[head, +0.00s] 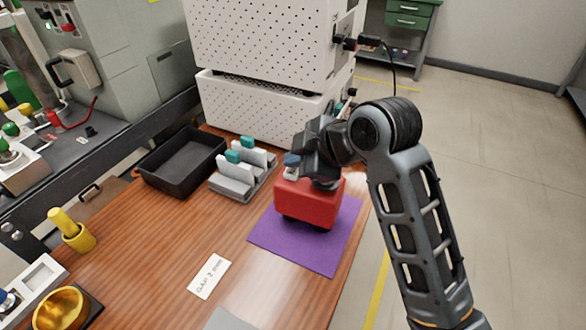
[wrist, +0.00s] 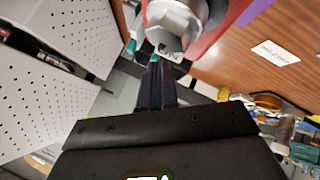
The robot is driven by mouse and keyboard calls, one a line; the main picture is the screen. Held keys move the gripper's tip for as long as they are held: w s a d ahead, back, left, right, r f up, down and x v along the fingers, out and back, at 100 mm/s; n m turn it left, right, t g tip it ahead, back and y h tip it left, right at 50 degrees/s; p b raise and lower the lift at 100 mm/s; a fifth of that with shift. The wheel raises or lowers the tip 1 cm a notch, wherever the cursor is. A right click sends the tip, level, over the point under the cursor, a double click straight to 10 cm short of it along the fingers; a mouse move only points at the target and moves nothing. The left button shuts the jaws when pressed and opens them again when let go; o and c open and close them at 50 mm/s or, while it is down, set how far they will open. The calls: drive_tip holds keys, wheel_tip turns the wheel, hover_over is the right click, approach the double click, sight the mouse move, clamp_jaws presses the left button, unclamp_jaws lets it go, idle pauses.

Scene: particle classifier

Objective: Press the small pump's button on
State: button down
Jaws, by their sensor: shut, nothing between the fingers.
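The small pump (head: 312,203) is a red box with dark feet on a purple mat (head: 345,225). A pale grey fitting with a blue top (head: 291,160) sits at its upper left; I cannot tell whether this is the button. My gripper (wrist: 156,66) is shut and empty. In the head view it is over the top of the pump, and its dark body hides part of that top. In the wrist view the closed fingertips are close to a silver-grey part (wrist: 175,22) with partly readable lettering. I cannot tell whether they touch it.
White perforated housings (head: 265,100) stand behind the pump. A grey rack (head: 240,180) with teal-topped pieces and a black tray (head: 182,160) are to the left. A label card (head: 209,276) lies in front on the wooden table (head: 150,250), with bare wood around it.

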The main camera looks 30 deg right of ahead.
sight(296, 173)
drive_tip(key=shift+f+b, duration=0.5)
drive_tip(key=shift+f, duration=0.35)
idle(1.0)
idle(0.3)
drive_tip(key=shift+r+p, duration=1.2)
drive_tip(key=shift+r, duration=0.1)
drive_tip(key=shift+r, duration=0.1)
wheel_tip(296, 173, up, 5)
drive_tip(key=p, duration=0.4)
drive_tip(key=shift+p, duration=0.4)
